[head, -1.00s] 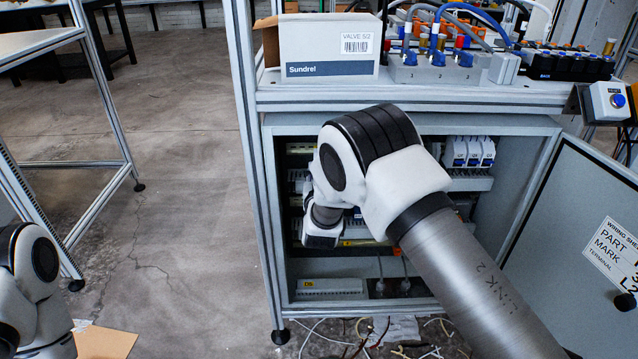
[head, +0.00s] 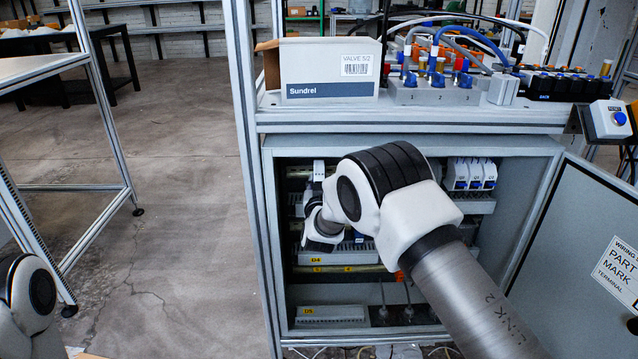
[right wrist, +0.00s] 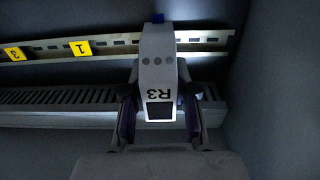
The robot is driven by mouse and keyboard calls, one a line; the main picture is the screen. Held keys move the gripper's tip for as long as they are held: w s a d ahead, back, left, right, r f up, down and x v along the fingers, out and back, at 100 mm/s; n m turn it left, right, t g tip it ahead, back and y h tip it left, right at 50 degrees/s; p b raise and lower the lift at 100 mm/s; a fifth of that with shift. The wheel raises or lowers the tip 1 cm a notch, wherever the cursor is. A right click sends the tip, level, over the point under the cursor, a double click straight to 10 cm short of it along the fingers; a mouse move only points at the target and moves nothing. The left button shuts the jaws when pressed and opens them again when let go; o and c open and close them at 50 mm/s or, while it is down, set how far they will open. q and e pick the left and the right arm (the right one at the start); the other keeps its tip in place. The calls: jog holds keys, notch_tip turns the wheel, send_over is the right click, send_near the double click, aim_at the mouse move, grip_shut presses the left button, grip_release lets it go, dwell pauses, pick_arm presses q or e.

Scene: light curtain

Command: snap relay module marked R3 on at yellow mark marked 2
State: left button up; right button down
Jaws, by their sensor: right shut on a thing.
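The relay module marked R3 (right wrist: 158,75) is pale grey with a dark window and a blue tip. It is gripped between the two fingers of my right gripper (right wrist: 160,108). In the right wrist view its lettering is upside down and its far end overlaps the metal rail (right wrist: 115,45); I cannot tell whether it touches. Yellow marks 1 (right wrist: 81,48) and 3 (right wrist: 14,54) show left of it. No mark 2 is readable; the module may hide it. In the head view, small yellow marks (head: 348,269) sit on the low rail, and my wrist hides the gripper. My left gripper is out of view.
The open cabinet (head: 268,230) has its door (head: 585,235) swung right. A slotted duct (right wrist: 60,97) runs along the rail, and a cabinet wall (right wrist: 275,90) is close on the right in the wrist view. White modules (head: 470,174) stand on an upper rail. A cardboard box (head: 325,80) is on top.

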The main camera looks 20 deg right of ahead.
jog(key=shift+w, duration=0.1)
jog(key=shift+w+d+f+b, duration=0.1)
jog(key=shift+w+d+b, duration=0.1)
jog(key=shift+w+b, duration=0.25)
jog(key=shift+w+d, duration=0.1)
jog(key=shift+w, duration=0.25)
jog(key=shift+w, duration=0.15)
jog(key=shift+w+d, duration=0.1)
jog(key=shift+w, duration=0.2)
dwell(0.3)
dwell(0.3)
jog(key=shift+f+b, duration=0.3)
jog(key=shift+f, duration=0.05)
dwell(0.6)
